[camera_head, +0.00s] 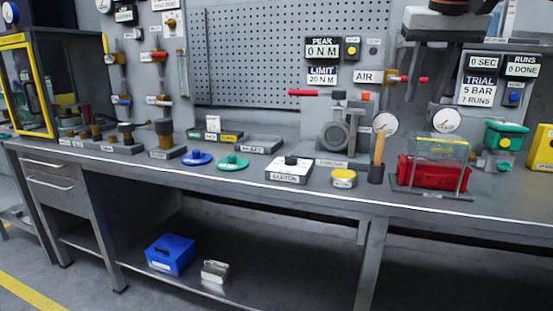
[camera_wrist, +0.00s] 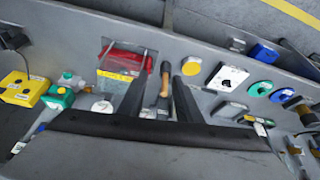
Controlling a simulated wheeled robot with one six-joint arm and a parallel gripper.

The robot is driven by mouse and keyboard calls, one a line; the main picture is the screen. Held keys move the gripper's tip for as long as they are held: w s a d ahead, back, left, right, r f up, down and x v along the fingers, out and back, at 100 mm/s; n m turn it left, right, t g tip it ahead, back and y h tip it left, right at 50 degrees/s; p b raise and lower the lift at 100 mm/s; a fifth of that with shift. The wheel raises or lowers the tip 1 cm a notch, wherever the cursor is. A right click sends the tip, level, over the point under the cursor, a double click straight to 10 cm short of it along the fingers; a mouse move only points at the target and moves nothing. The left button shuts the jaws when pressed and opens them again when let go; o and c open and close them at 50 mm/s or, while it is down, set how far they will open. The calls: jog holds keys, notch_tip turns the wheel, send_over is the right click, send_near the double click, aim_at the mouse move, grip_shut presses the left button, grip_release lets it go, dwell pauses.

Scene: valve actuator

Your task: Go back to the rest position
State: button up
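My gripper (camera_wrist: 158,82) is open in the wrist view, with its two dark fingers apart and nothing held between them. A wooden handle (camera_wrist: 165,80) shows beyond the gap between the fingers. In the head view this handle (camera_head: 379,149) stands upright in a dark holder on the bench, apart from my gripper. Part of my arm end shows at the top right of the head view, raised above the bench; its fingertips are hard to make out there.
The workbench (camera_head: 240,178) holds a red actuator (camera_head: 433,173) in a clear-topped stand, a valve fixture (camera_head: 337,134), gauges, a white box (camera_head: 289,170), a yellow button (camera_head: 344,178), and blue and green discs. A pegboard (camera_head: 290,50) stands behind. A blue bin (camera_head: 170,254) sits on the lower shelf.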

jog(key=s+f, duration=0.6)
jog(key=f, duration=0.8)
jog(key=s+f+n, duration=0.1)
jog(key=s+f, duration=0.5)
jog(key=f, duration=0.8)
jog(key=s+f+n+y, duration=0.1)
jog(key=s+f, duration=0.5)
jog(key=f, duration=0.8)
jog(key=shift+a+f, duration=0.2)
jog(key=shift+a, duration=0.15)
